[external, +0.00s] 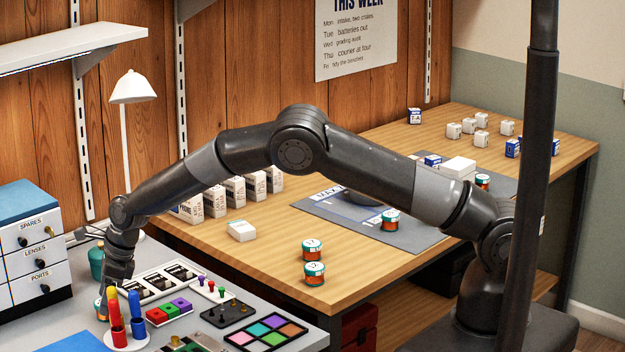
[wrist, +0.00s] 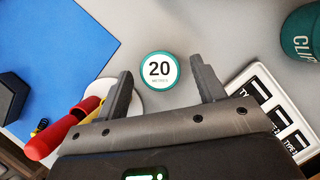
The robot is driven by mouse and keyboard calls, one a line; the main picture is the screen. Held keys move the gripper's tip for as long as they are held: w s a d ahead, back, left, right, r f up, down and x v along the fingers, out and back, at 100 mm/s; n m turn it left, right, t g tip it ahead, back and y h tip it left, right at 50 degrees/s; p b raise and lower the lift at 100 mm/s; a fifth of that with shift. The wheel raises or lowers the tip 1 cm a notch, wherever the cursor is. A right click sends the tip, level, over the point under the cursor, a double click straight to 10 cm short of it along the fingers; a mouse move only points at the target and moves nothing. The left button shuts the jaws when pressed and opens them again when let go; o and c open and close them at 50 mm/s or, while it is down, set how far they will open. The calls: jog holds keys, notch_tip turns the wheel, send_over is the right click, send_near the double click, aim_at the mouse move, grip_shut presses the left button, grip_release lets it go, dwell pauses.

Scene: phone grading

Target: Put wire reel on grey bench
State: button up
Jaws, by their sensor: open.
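A wire reel (wrist: 160,70) with a teal rim and a white "20 METRES" top lies flat on the grey bench (wrist: 225,30) in the wrist view. My gripper (wrist: 161,72) is open, with one finger on each side of the reel and a gap on both sides. In the external view my gripper (external: 112,288) is low over the grey bench (external: 45,326) at the left; a reel (external: 98,304) partly shows beside it. Similar teal and orange reels (external: 313,249) (external: 315,273) (external: 390,220) stand on the wooden bench.
Red and blue screwdrivers (external: 116,318) stand in a holder close to my gripper. A drawer cabinet (external: 33,240) stands at the left.

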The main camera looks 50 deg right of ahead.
jog(key=v, duration=1)
jog(key=s+d+r+n, duration=0.2)
jog(key=d+r+n, duration=0.3)
jog(key=d+r, duration=0.95)
jog(key=s+d+r+n+t, duration=0.1)
jog(key=s+d+r+n, duration=0.4)
jog(key=d, duration=0.4)
jog(key=s+d+r+n+t, duration=0.1)
jog(key=s+d+r+n, duration=0.25)
jog(key=s+d, duration=0.45)
jog(key=s+d+n+h, duration=0.1)
jog(key=s+d+n, duration=0.2)
jog(key=s, duration=0.4)
jog(key=s+d+n+h, duration=0.1)
jog(key=s+d+n, duration=0.3)
jog(key=s+d, duration=0.2)
jog(key=s+d+f+n+t+h, duration=0.1)
jog(key=s+d+n, duration=0.3)
jog(key=s, duration=0.6)
jog(key=shift+s+d+h, duration=0.2)
jog(key=shift+d+h, duration=0.2)
jog(key=shift+d, duration=0.2)
